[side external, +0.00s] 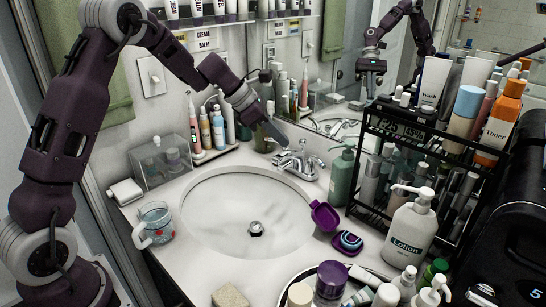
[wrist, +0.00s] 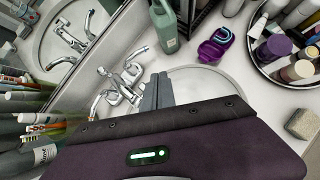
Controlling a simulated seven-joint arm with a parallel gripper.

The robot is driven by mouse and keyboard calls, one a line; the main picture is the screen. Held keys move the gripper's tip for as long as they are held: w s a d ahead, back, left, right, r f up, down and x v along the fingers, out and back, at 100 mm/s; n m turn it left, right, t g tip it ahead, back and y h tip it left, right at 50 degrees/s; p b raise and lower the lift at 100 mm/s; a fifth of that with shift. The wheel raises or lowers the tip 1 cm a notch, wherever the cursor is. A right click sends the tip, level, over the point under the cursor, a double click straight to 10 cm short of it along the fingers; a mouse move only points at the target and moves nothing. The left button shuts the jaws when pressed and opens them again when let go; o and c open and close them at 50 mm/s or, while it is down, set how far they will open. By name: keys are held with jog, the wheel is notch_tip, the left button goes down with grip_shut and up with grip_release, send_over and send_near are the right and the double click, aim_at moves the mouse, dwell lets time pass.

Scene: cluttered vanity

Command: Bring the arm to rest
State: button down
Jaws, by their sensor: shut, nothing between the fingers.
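My gripper (side external: 277,136) is in the air over the back of the vanity, close to the faucet (side external: 298,160). Its fingers are together and hold nothing; they also show shut in the wrist view (wrist: 164,86), with the faucet (wrist: 122,90) just left of them. My arm arches from the left over the counter's back left corner. How far the fingertips are from the faucet cannot be told.
The white sink (side external: 205,225) is empty. An open purple case (side external: 323,215), a green pump bottle (side external: 341,176) and a lotion bottle (side external: 410,230) stand right. A black rack (side external: 440,160) crowds the right; a mirror (side external: 312,60) backs the counter.

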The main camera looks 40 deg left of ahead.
jog(key=s+d+r+m+g, duration=0.1)
jog(key=s+d+r+m, duration=0.5)
jog(key=s, duration=0.3)
jog(key=s+d+r+m, duration=0.4)
jog(key=s+r+m, duration=0.25)
jog(key=s, duration=0.25)
jog(key=s+a+f+m+y, duration=0.1)
jog(key=s+f+m+y, duration=0.1)
jog(key=s+m, duration=0.5)
jog(key=s+a+f+m+y, duration=0.1)
jog(key=s+f+m+y, duration=0.1)
jog(key=s+m, duration=0.6)
jog(key=s, duration=0.5)
jog(key=shift+s+y, duration=0.3)
jog(key=shift+s, duration=0.1)
